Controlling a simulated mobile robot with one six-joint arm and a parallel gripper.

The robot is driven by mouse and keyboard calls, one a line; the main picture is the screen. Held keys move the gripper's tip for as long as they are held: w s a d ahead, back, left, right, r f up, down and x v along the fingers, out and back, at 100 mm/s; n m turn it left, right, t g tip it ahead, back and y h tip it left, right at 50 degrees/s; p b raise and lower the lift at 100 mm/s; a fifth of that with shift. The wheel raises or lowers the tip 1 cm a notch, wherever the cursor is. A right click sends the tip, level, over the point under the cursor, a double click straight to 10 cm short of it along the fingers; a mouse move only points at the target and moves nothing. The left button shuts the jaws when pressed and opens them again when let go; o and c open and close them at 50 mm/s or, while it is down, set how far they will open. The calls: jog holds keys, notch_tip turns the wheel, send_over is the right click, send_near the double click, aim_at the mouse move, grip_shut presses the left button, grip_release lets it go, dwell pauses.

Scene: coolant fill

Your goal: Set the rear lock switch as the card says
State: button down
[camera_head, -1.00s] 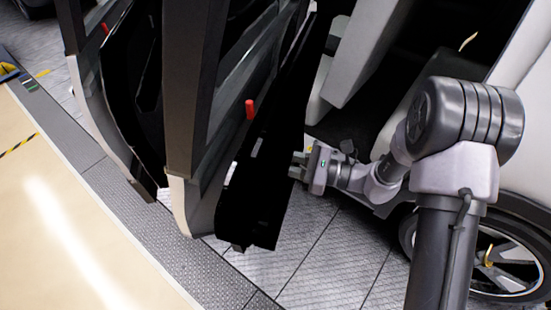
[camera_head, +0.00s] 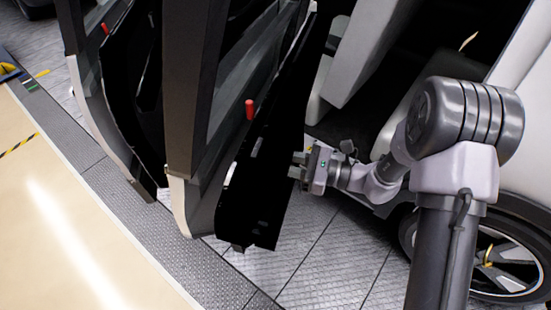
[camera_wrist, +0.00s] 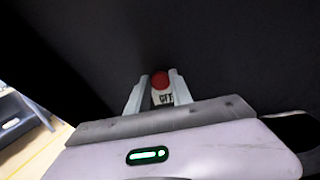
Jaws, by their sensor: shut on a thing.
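My gripper (camera_head: 297,166) is at the black inner panel of the open car door (camera_head: 262,180), near its right edge. In the wrist view, the two pale fingers of my gripper (camera_wrist: 160,80) are shut on a small round red knob (camera_wrist: 160,81), the lock switch. A pale label (camera_wrist: 166,98) with dark letters that seem to read OFF shows just below the knob, between the fingers. The fingers hide the knob's sides. In the head view the switch is hidden at the fingertips. I see no card in either view.
A red peg (camera_head: 250,109) stands on the near door's upper edge. Another open door (camera_head: 130,100) is to the left. The car's body and wheel (camera_head: 500,262) are at the right. Tiled floor (camera_head: 335,260) lies free below.

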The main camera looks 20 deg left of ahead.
notch_tip(320, 180, down, 4)
jog(key=shift+s+b, duration=0.1)
jog(key=shift+b, duration=1.15)
jog(key=c, duration=1.2)
grip_release()
jog(key=shift+o, duration=0.2)
jog(key=d+p, duration=0.4)
jog(key=d, duration=1.3)
jog(key=shift+d, duration=0.25)
